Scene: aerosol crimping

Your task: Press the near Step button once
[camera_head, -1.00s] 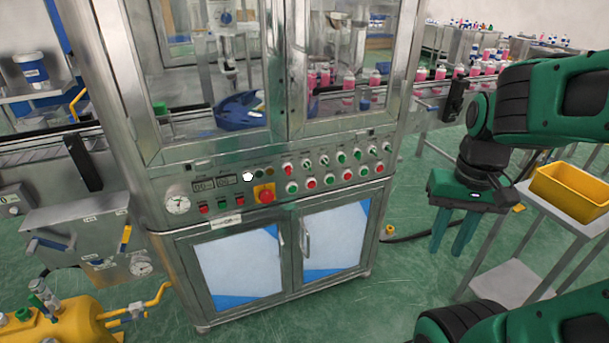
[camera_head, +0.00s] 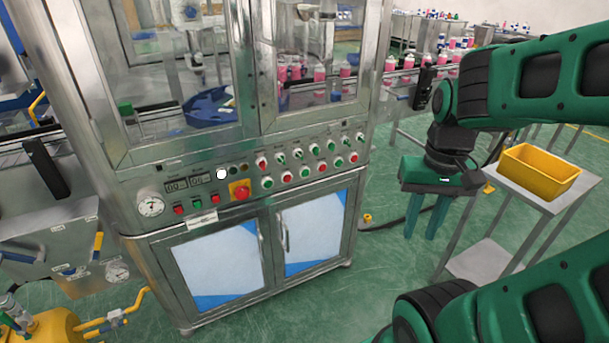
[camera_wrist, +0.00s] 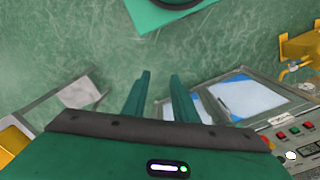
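The control panel (camera_head: 270,177) runs across the front of the steel crimping machine, above its two lower doors. It carries several red and green buttons, small switches and a white round button (camera_head: 222,174). The labels are too small to read, so I cannot tell which is the near Step button. Part of the panel also shows at the right of the wrist view (camera_wrist: 300,140). My gripper (camera_head: 422,236) points down, to the right of the machine and apart from the panel. Its two green fingers are spaced apart with nothing between them, as the wrist view shows (camera_wrist: 160,76).
A yellow bin (camera_head: 540,170) stands on a grey cart (camera_head: 500,195) right of my gripper. A conveyor with pink cans (camera_head: 320,74) passes through the machine. A yellow tank (camera_head: 50,325) is at the lower left. Green floor (camera_head: 385,265) is open in front of the cart.

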